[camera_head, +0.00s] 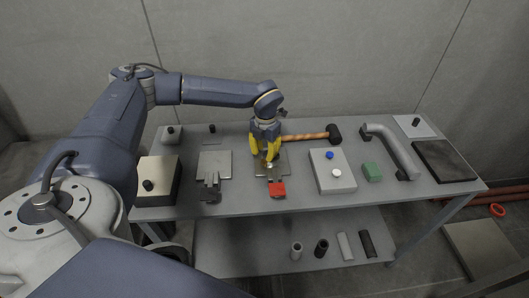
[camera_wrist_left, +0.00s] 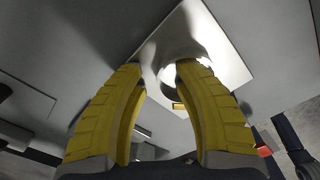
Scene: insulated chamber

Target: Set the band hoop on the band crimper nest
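My left gripper (camera_head: 266,157), with yellow fingers, points down over a flat metal plate with a red block (camera_head: 277,190) at its front edge; this looks like the band crimper nest (camera_head: 286,164). In the left wrist view the fingertips (camera_wrist_left: 163,68) stand apart at a shiny, rounded metal piece (camera_wrist_left: 172,75), which looks like the band hoop. The fingers partly hide it. I cannot tell whether they grip it or whether it touches the plate (camera_wrist_left: 225,62) behind it. My right gripper is not in view.
A hammer (camera_head: 305,137) lies right behind the gripper. Right of it are a box with blue and white knobs (camera_head: 333,182), a green block (camera_head: 372,172) and a grey handle (camera_head: 394,150). A bracketed plate (camera_head: 214,163) lies left.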

